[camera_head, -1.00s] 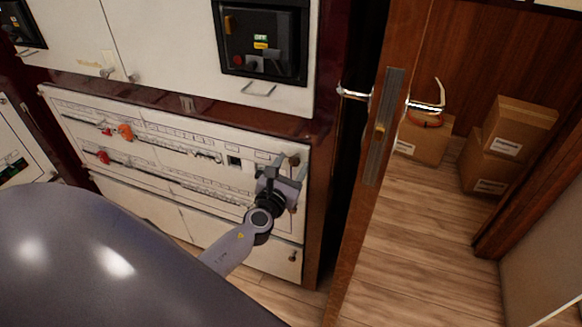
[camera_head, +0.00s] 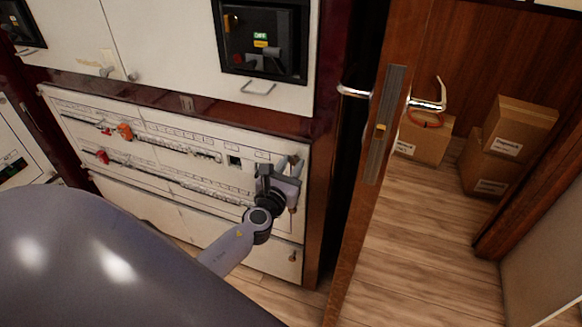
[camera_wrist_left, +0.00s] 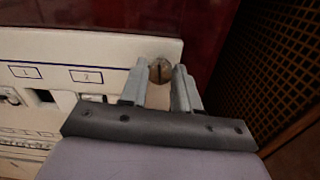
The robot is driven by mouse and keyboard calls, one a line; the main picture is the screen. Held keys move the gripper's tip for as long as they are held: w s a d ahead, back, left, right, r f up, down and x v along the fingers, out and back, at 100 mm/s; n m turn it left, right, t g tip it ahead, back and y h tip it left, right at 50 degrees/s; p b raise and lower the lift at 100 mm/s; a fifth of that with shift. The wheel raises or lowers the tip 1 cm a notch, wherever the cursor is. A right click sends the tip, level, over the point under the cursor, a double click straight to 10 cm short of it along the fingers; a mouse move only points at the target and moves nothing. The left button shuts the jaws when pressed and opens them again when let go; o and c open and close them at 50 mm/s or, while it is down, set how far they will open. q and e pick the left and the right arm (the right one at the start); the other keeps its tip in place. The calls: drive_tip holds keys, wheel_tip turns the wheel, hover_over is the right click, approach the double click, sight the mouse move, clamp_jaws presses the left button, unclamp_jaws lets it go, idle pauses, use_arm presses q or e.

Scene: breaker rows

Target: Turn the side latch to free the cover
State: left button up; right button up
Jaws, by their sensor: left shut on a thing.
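The cover (camera_head: 150,155) is a white panel with rows of breakers, low on the cabinet. The side latch (camera_wrist_left: 161,70) is a small round metal knob at the panel's upper right corner. My left gripper (camera_wrist_left: 160,82) is shut on the latch, with one finger on each side of it in the left wrist view. In the head view the left gripper (camera_head: 287,168) is at the panel's right edge and largely hides the latch. A second small latch (camera_head: 293,256) shows on the lower panel. My right gripper is not in view.
An open wooden door (camera_head: 365,180) with a metal handle (camera_head: 428,104) stands just right of the cabinet. Cardboard boxes (camera_head: 520,125) lie on the floor beyond it. An upper white cabinet front with a dark switch unit (camera_head: 262,40) is above the panel.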

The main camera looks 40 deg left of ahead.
use_arm(q)
drive_tip(key=n+b, duration=0.1)
drive_tip(key=n, duration=0.3)
drive_tip(key=shift+f+b, duration=0.1)
drive_tip(key=shift+b, duration=0.2)
drive_tip(key=n+b, duration=0.1)
drive_tip(key=n, duration=0.4)
drive_tip(key=shift+n+b, duration=0.4)
drive_tip(key=n+b, duration=0.1)
drive_tip(key=n, duration=0.3)
drive_tip(key=shift+n, duration=1.2)
drive_tip(key=o, duration=1.1)
drive_tip(key=shift+c, duration=0.2)
drive_tip(key=shift+s, duration=0.15)
